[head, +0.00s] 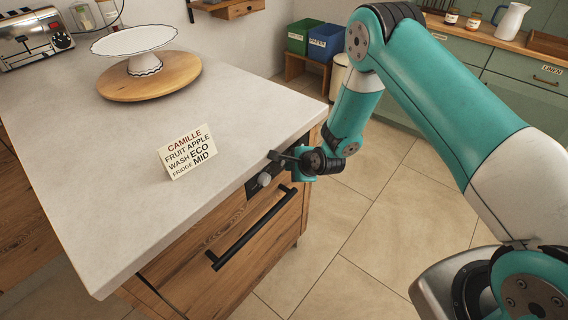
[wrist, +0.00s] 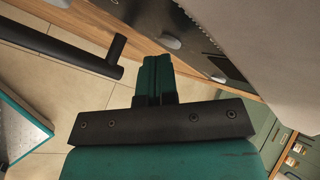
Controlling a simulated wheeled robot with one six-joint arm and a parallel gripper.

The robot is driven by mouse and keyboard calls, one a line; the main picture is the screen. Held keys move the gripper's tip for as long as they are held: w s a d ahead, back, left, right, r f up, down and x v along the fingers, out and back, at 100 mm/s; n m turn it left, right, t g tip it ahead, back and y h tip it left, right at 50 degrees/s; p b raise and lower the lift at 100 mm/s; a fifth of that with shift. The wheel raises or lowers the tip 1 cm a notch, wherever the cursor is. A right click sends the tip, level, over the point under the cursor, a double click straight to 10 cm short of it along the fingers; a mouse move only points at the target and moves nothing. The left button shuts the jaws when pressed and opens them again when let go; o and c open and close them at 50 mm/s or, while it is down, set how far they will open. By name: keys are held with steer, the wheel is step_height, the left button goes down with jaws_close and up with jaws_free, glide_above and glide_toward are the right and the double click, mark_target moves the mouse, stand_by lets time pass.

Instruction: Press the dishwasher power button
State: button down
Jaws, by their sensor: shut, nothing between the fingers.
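The dishwasher (head: 270,232) has a wooden front under the counter, with a black bar handle (head: 250,230). Its dark control strip (head: 252,189) carries a light round knob (head: 264,180). The wrist view shows the strip at the upper right, with a silver knob (wrist: 169,41) and a smaller light piece (wrist: 218,79). I cannot tell which part is the power button. My gripper (head: 279,157) is shut and empty, at the counter edge by the right end of the strip. In the wrist view its fingers (wrist: 155,68) point toward the strip; contact cannot be told.
The counter (head: 100,180) overhangs the strip. On it stand a printed card (head: 187,152), a white cake stand (head: 134,40) on a round wooden board (head: 150,82) and a toaster (head: 36,38). The tiled floor (head: 345,215) right of the dishwasher is clear. The handle also shows in the wrist view (wrist: 60,50).

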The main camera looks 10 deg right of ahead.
steer(key=shift+w+a+r, duration=0.3)
steer(key=shift+w+a, duration=0.05)
steer(key=shift+w, duration=0.1)
stand_by(0.5)
steer(key=shift+s+d, duration=0.15)
steer(key=shift+s, duration=0.05)
stand_by(0.4)
steer(key=s+d, duration=0.4)
steer(key=s, duration=0.1)
steer(key=shift+f, duration=0.2)
stand_by(2.1)
